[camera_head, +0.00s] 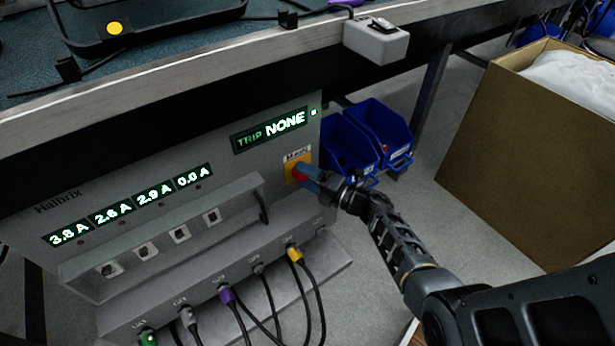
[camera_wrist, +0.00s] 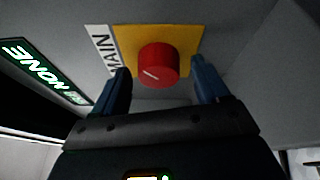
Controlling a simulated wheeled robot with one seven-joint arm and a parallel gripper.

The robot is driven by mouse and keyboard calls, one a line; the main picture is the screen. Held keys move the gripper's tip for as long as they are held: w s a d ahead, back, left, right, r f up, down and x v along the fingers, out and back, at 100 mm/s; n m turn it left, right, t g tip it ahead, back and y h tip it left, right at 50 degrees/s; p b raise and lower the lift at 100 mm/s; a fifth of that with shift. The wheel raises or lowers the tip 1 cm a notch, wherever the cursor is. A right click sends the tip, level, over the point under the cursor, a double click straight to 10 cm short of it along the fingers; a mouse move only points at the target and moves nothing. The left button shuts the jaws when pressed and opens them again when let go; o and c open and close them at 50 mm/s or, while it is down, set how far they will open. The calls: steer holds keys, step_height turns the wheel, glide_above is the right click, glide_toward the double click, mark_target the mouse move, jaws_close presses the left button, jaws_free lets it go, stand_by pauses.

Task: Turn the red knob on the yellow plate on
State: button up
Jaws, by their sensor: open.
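The red knob (camera_wrist: 158,66) sits on the yellow plate (camera_wrist: 190,40), with a label reading MAIN beside it in the wrist view. A white line on the knob points toward the lower right. In the head view the yellow plate (camera_head: 290,161) is at the right end of the grey panel, and the red knob (camera_head: 299,174) is partly hidden by my gripper (camera_head: 304,178). My gripper (camera_wrist: 162,84) is open, one blue finger on each side of the knob. I cannot tell whether either finger touches it.
The grey panel (camera_head: 130,180) has displays reading TRIP NONE and several currents. Cables plug in below. Blue bins (camera_head: 345,150) stand just right of the panel. The table edge (camera_head: 200,65) overhangs above. A cardboard box (camera_head: 510,160) stands right.

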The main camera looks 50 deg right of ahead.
steer(key=shift+s, duration=0.1)
steer(key=s+p, duration=0.2)
steer(key=s, duration=0.5)
steer(key=shift+s+d, duration=0.3)
steer(key=shift+d, duration=0.15)
